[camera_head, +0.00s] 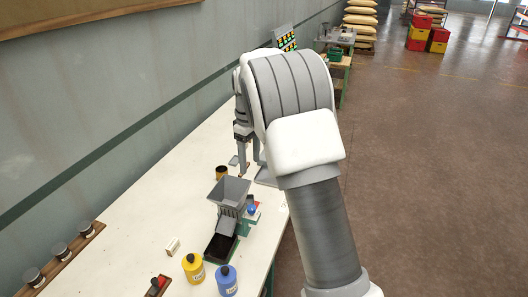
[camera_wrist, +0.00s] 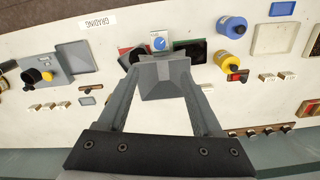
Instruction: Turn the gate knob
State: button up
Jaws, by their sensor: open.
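A sorter with a grey hopper (camera_head: 230,190) stands on the white bench, and a dark tray (camera_head: 220,246) lies at its front. A blue round knob (camera_head: 252,209) sits on the sorter's right side. In the wrist view the knob (camera_wrist: 159,43) is on a pale plate, just beyond the hopper (camera_wrist: 166,82). My gripper (camera_head: 248,168) is above the bench, behind the sorter, apart from the knob. In the wrist view its two fingers (camera_wrist: 160,80) are spread wide, with the hopper showing between them and nothing held. My arm covers part of the bench's right side in the head view.
A yellow bottle (camera_head: 193,268) and a blue bottle (camera_head: 227,281) stand near the sorter's front. A rack of jars (camera_head: 62,252) lies by the wall. In the wrist view, a second device with a yellow knob (camera_wrist: 47,76) sits at left.

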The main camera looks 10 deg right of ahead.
jog(key=s+d+r+m+t, duration=0.1)
jog(key=s+r+m+t, duration=0.1)
jog(key=s+r, duration=0.8)
jog(key=shift+s+r+m+y, duration=0.35)
jog(key=shift+s+m, duration=0.45)
jog(key=shift+s, duration=0.2)
